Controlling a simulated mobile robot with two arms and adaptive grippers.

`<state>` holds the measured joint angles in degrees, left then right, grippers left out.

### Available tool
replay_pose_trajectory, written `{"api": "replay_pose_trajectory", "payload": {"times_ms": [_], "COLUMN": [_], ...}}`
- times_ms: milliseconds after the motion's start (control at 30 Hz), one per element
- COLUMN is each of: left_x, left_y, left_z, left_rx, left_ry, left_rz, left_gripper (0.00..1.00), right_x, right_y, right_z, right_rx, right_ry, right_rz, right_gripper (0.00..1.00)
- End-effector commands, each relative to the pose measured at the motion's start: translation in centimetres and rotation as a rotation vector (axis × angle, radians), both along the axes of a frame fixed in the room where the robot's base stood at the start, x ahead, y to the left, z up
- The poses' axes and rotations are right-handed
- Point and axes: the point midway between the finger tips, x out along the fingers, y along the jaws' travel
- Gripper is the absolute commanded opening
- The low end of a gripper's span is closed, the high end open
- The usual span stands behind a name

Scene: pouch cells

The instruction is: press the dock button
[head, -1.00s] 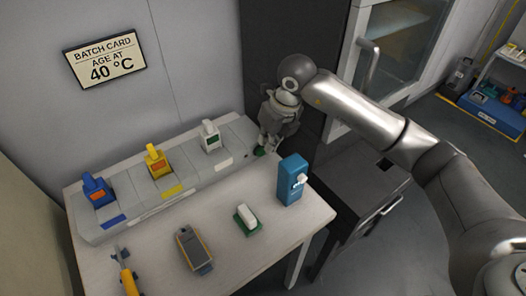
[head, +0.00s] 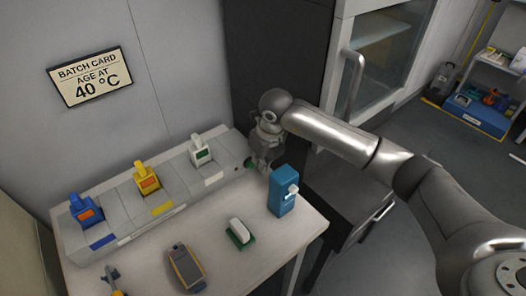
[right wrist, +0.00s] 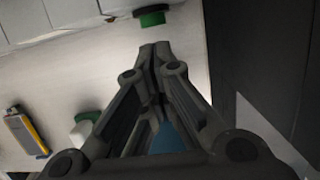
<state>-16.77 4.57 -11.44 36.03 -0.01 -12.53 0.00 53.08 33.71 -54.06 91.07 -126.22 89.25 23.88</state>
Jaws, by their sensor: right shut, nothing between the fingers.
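The dock is a long grey block (head: 128,222) on the table. A green button (head: 249,163) with a dark collar sits at its right end. It also shows in the right wrist view as a green cap (right wrist: 153,19), just past my fingertips. My right gripper (head: 262,168) is beside the button, fingers shut and empty. In the right wrist view the closed fingertips (right wrist: 155,48) point at the green cap with a small gap in the picture; I cannot tell exact contact. My left gripper is not in view.
The dock holds blue (head: 85,209), yellow (head: 147,178) and white (head: 201,150) handled units. A blue bottle-like dispenser (head: 283,191) stands close to my right gripper. A white block on a green base (head: 240,232) and a grey-yellow device (head: 186,268) lie in front.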

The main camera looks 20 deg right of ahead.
Motion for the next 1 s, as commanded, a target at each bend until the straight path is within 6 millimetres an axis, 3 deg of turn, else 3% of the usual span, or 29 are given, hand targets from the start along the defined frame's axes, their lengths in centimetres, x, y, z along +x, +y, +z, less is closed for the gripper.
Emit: {"api": "replay_pose_trajectory", "payload": {"times_ms": [100, 300, 700, 1000], "left_x": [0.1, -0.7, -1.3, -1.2], "left_y": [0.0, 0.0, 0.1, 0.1], "left_z": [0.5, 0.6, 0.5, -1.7], "left_rx": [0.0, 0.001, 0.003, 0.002], "left_ry": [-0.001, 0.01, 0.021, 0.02], "left_rz": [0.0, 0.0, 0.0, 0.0], "left_gripper": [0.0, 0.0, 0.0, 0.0], "right_x": [0.3, 0.8, 0.9, 2.8], "right_y": [0.2, 0.4, 0.4, 1.1], "right_z": [-1.8, -3.5, -3.8, -4.0], "right_rx": [0.0, 0.001, 0.0, 0.001], "right_ry": [0.003, 0.0, -0.001, -0.004], "right_rz": [0.0, 0.001, 0.001, 0.001], "right_gripper": [0.0, 0.0, 0.0, 0.0]}}
